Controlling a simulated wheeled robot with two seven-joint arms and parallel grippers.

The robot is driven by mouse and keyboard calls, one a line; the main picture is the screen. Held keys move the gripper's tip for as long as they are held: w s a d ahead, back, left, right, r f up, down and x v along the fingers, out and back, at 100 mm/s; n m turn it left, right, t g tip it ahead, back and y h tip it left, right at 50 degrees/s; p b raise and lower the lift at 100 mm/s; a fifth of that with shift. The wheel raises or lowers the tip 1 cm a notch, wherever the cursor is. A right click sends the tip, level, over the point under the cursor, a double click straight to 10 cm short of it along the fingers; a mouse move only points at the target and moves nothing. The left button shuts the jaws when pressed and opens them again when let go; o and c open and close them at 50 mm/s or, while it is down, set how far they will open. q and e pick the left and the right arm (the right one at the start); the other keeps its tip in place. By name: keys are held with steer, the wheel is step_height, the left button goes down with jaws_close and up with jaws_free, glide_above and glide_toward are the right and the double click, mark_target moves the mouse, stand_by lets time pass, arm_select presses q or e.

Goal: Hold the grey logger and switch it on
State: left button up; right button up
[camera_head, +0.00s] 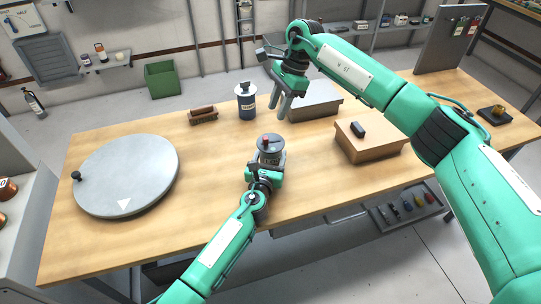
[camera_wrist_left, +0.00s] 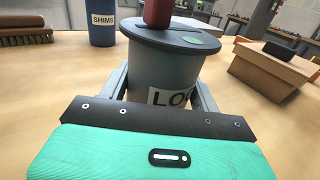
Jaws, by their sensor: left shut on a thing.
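The grey logger (camera_head: 269,155) is a grey cylinder with a wider disc top and a red knob (camera_head: 266,141) standing on it. It is upright at the middle of the table's near side. In the left wrist view the logger (camera_wrist_left: 165,75) shows part of a label reading "LO" and a green patch on its top. My left gripper (camera_head: 268,162) is shut on the logger, with a finger on each side of its body. My right gripper (camera_head: 281,102) is above the table, up and beyond the logger, apart from it. Its two fingers are spread with nothing between them.
A blue can (camera_head: 246,103) labelled "SHIMS" and a brush (camera_head: 203,115) stand behind the logger. A grey box (camera_head: 314,100) and a cardboard box (camera_head: 368,144) with a dark item on top are to the right. A large round grey turntable (camera_head: 128,172) covers the left.

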jaws_close()
steer(key=s+a+n, duration=0.1)
steer(key=a+n, duration=0.2)
steer(key=n, duration=1.3)
steer(key=s+a+n, duration=0.1)
steer(key=a+n, duration=0.1)
steer(key=n, duration=1.5)
steer(key=shift+s+a+r+n+t, duration=0.25)
steer(key=shift+a+r+n+t, duration=0.05)
steer(key=shift+a+t, duration=0.1)
